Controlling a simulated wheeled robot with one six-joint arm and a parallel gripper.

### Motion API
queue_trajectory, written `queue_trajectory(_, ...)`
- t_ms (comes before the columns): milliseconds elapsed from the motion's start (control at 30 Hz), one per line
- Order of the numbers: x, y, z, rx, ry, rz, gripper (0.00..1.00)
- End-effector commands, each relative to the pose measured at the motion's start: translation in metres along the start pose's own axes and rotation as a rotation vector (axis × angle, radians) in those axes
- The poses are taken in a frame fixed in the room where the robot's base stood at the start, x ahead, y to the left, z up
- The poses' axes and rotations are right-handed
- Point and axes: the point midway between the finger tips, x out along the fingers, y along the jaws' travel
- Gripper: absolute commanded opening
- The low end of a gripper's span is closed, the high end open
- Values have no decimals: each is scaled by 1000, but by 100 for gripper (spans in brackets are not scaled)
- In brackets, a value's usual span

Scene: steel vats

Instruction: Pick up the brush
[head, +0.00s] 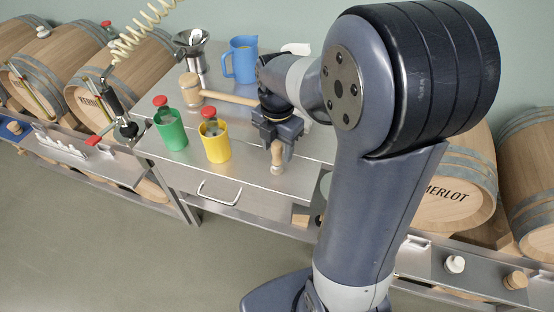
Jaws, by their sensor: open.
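A small pale wooden piece with a rounded end (277,158) shows just below my gripper (275,138), near the front edge of the steel table. It looks like part of the brush, but its upper part is hidden by my gripper, so I cannot be sure. My gripper is open and points down over it, with the fingers close around or beside it. I cannot tell whether they touch it.
A wooden mallet (192,90) lies on the steel table (245,180), its handle reaching behind my gripper. A green cup (171,130), a yellow cup (215,147), a blue jug (241,62) and a steel funnel (195,54) stand nearby. Barrels (105,78) flank the table.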

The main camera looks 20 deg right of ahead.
Motion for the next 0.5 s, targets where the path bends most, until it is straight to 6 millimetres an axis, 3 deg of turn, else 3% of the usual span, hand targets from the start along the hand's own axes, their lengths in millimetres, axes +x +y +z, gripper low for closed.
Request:
queue_trajectory(133,14,0,0,0,0,0,50)
queue_trajectory(367,16,0,0,0,-1,1,50)
queue_trajectory(500,16,0,0,0,-1,1,40)
